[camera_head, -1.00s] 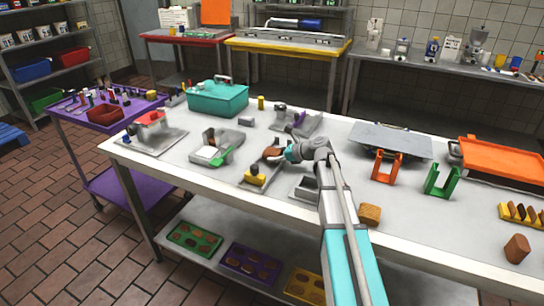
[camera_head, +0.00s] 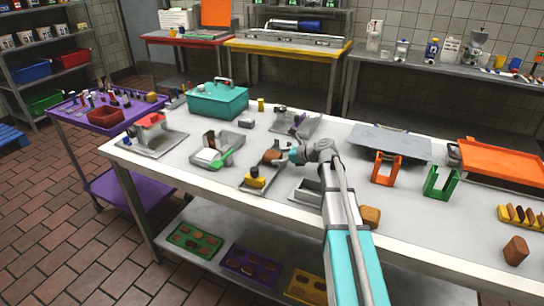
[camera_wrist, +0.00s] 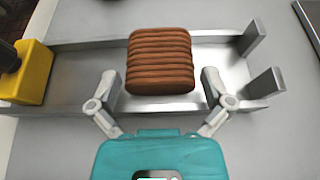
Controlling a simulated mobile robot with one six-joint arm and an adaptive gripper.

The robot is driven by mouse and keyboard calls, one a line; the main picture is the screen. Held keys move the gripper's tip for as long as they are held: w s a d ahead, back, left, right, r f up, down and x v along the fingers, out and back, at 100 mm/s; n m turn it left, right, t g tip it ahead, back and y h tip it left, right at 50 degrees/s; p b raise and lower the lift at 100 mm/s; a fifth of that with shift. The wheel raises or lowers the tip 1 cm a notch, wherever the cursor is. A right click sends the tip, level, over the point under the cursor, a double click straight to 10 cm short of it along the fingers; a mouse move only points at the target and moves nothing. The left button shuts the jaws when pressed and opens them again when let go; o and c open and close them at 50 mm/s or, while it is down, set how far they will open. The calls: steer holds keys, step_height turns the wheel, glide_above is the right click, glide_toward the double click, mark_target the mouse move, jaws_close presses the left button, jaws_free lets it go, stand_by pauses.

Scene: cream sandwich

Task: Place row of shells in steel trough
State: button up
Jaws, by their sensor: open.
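The row of shells (camera_wrist: 160,60), a brown ribbed block, sits in the steel trough (camera_wrist: 222,58) in the wrist view. It lies across the trough. My gripper (camera_wrist: 160,88) is open, with one finger on each side of the row's near end. Contact between fingers and row is not clear. In the head view the brown row (camera_head: 272,157) shows at the far part of the trough (camera_head: 247,186), with my gripper (camera_head: 284,157) beside it and partly hiding it. A yellow block (camera_wrist: 28,75) stands at the trough's left end in the wrist view.
A tray with a green-handled tool (camera_head: 221,160) stands left of the trough, and a grey metal box (camera_head: 306,190) right of it. A brown block (camera_head: 370,215), an orange stand (camera_head: 386,168) and a green stand (camera_head: 440,183) are farther right. A teal box (camera_head: 217,99) stands behind.

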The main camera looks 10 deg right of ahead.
steer(key=p+v, duration=0.3)
steer(key=v, duration=0.7)
steer(key=shift+s+d, duration=0.1)
